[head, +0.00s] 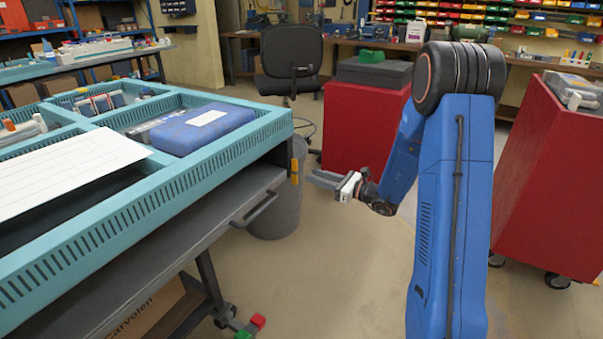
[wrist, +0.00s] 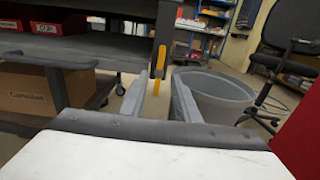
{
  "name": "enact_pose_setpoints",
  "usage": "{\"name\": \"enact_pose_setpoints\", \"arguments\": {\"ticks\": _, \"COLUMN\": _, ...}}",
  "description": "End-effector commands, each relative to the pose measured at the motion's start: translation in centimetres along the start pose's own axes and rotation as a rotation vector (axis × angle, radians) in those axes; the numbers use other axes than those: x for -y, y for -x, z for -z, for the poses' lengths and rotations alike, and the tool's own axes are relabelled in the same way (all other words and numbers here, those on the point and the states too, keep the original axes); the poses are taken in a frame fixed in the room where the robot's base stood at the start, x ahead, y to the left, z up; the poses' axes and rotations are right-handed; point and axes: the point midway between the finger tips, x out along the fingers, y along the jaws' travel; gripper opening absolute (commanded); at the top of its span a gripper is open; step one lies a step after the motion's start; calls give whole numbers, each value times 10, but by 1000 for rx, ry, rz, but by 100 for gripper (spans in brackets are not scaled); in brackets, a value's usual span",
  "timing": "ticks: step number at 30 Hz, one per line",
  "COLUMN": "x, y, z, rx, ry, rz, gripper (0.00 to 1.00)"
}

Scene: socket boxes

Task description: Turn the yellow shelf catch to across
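The yellow shelf catch (head: 295,171) is a small upright piece at the right end of the teal-topped bench, near its dark shelf edge. In the wrist view the catch (wrist: 159,62) hangs upright on the end of a dark post, ahead of my fingertips and between them in the picture. My gripper (head: 312,181) is just right of the catch, with its grey fingers pointing left at it. In the wrist view my gripper (wrist: 159,92) is open, with nothing between the fingers. A small gap seems to separate fingertips and catch.
A grey bin (wrist: 215,92) stands on the floor behind the catch. The bench's handle (head: 254,210) juts out to the left of my gripper. A red cabinet (head: 362,127) and an office chair (head: 291,58) stand behind.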

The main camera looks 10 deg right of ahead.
Motion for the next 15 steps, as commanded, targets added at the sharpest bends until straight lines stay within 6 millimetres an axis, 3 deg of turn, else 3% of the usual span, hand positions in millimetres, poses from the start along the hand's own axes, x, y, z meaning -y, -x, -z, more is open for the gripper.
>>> {"name": "enact_pose_setpoints", "arguments": {"ticks": 6, "x": -2, "y": -37, "z": 0, "rx": 0, "ry": -1, "rz": -3, "gripper": 29}}
{"name": "enact_pose_setpoints", "arguments": {"ticks": 15, "x": 0, "y": -63, "z": 0, "rx": -1, "ry": -1, "rz": 0, "gripper": 29}}
